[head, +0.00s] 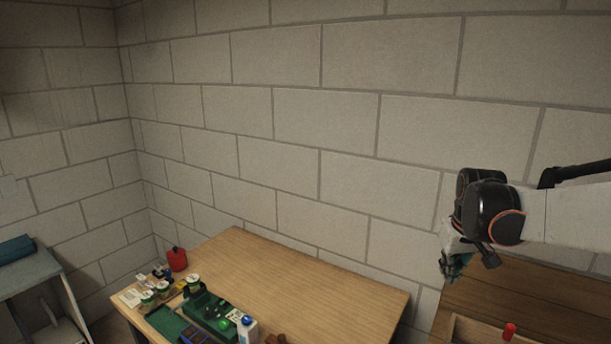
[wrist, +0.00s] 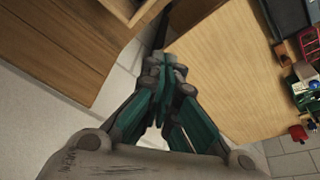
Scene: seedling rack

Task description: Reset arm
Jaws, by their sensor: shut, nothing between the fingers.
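My gripper (head: 455,268) hangs from my arm at the right of the head view, in front of the block wall and above the gap near the right-hand wooden table. In the wrist view my gripper (wrist: 164,62) points away from the camera with its teal-lined fingers together at the tips. It is shut and nothing shows between the fingers.
A wooden table (head: 320,275) has a bare right half; a green tray (head: 205,310), jars and a red container (head: 177,259) crowd its left end. Another wooden surface (head: 530,300) bears a red-topped item (head: 509,331). A grey shelf (head: 30,270) stands far left.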

